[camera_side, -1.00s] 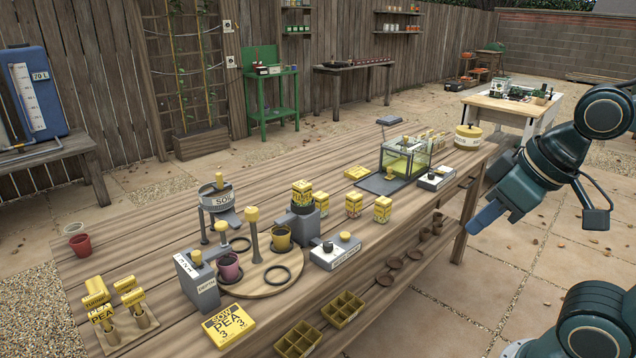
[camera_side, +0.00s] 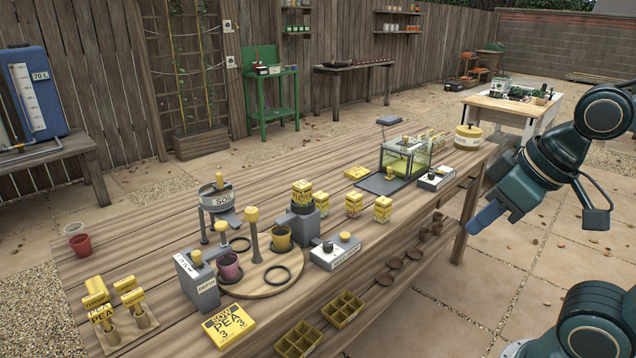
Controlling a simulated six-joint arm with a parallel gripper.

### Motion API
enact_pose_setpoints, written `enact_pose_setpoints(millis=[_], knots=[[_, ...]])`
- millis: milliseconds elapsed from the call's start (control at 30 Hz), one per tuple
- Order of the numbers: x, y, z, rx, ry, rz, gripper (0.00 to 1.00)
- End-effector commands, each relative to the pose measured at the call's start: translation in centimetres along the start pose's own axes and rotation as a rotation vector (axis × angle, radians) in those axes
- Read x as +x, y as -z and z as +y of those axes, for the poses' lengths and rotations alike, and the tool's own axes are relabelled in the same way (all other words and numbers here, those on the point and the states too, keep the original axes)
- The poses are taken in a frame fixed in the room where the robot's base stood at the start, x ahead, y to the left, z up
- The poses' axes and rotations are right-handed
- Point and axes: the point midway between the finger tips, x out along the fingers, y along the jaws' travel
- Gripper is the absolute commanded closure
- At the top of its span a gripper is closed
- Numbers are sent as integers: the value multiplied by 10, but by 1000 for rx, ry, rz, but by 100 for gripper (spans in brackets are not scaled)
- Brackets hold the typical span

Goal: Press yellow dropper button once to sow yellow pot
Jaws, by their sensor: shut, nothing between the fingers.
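The yellow pot (camera_side: 280,238), filled with dark soil, stands on a round wooden turntable (camera_side: 262,286). My gripper (camera_side: 487,216) is shut and empty, in the air off the bench's right front edge, well apart from the pot and buttons.
A pink pot (camera_side: 229,268) and a black ring also sit on the turntable, around a yellow-topped post (camera_side: 253,232). A yellow SOW PEA card (camera_side: 229,325) lies in front. Seed boxes (camera_side: 382,209) and a glass case (camera_side: 407,158) stand to the right. The bench's back middle is clear.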

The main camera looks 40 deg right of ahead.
Motion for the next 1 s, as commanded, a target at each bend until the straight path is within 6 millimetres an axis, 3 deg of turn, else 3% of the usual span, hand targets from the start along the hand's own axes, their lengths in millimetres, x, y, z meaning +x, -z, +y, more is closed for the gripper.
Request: enact_pose_setpoints(millis=[367,1000], knots=[[7,21,1,25,1,8,100],[65,120,18,169,32,71,100]])
